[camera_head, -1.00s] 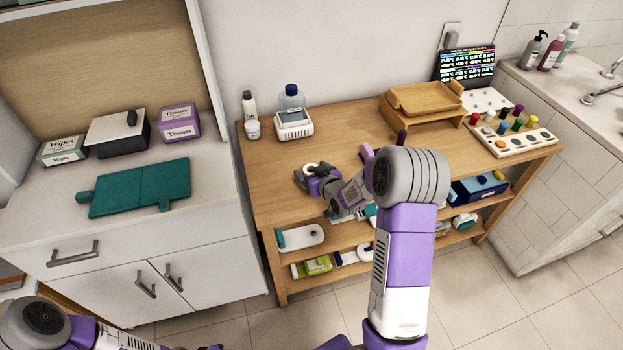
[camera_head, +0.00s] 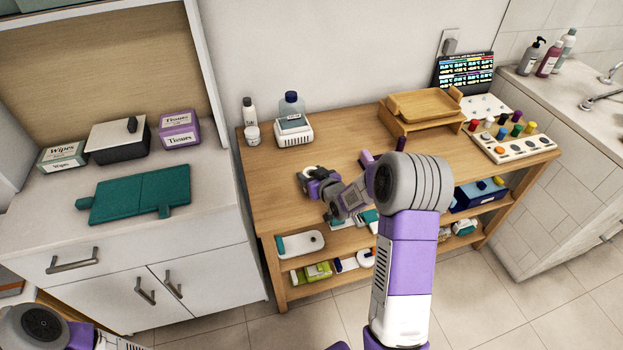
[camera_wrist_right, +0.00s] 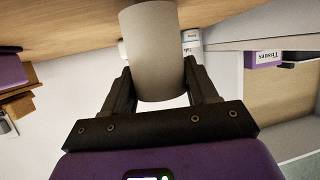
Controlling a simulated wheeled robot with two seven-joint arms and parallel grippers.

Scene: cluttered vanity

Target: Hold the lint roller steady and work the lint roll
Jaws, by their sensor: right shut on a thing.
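My right gripper (camera_head: 308,176) is over the left part of the wooden table. In the right wrist view its two dark fingers (camera_wrist_right: 160,92) stand on both sides of a pale grey cylinder (camera_wrist_right: 155,50), which looks like the lint roll. The gripper is shut on it. In the head view the gripper mostly hides the roll. I cannot pick out the lint roller's handle for sure. My left arm shows only at the bottom left, and its gripper is out of the picture.
The wooden table (camera_head: 345,125) has clear room behind the gripper. A wooden tray stand (camera_head: 420,105) and a pegboard (camera_head: 512,148) are at the right. Shelves below hold several items.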

